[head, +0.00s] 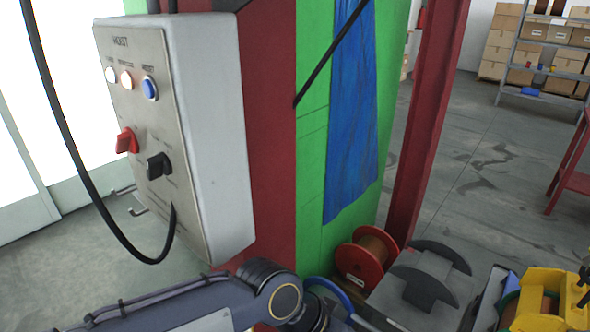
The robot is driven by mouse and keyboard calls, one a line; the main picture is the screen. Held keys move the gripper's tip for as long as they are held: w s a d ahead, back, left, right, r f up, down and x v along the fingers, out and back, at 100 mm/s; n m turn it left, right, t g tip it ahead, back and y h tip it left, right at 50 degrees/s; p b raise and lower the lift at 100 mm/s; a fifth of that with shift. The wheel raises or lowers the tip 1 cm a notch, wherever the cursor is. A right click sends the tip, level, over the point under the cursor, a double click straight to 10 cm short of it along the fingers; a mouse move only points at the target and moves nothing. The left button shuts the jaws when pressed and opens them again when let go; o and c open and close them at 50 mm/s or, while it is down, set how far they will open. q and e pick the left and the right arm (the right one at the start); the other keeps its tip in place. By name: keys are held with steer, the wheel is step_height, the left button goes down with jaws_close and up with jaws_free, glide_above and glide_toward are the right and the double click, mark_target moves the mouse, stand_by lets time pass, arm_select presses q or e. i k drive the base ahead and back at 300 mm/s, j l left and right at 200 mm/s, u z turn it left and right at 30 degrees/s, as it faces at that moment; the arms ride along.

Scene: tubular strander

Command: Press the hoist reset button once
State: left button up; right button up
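The hoist control box (215,130) is a pale grey box on a dark red column at the left of the head view. Its front panel, seen at a steep angle, reads "HOIST" near the top. The blue reset button (150,88) is at the right end of the upper row, beside two whitish round lamps or buttons (118,77). A red knob (127,141) and a black knob (158,166) sit below. My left arm crosses the bottom of the view, below the box and apart from the button. Neither gripper is in view.
A black cable (66,130) loops in front of the box. Hooks (130,195) stick out at its left. A blue cloth (350,110) hangs on the green panel. A red-flanged spool (367,262), grey metal parts and a yellow item (535,300) crowd the lower right. Open floor lies behind.

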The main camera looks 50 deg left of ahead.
mark_target(148, 87)
steer(key=u, duration=2.7)
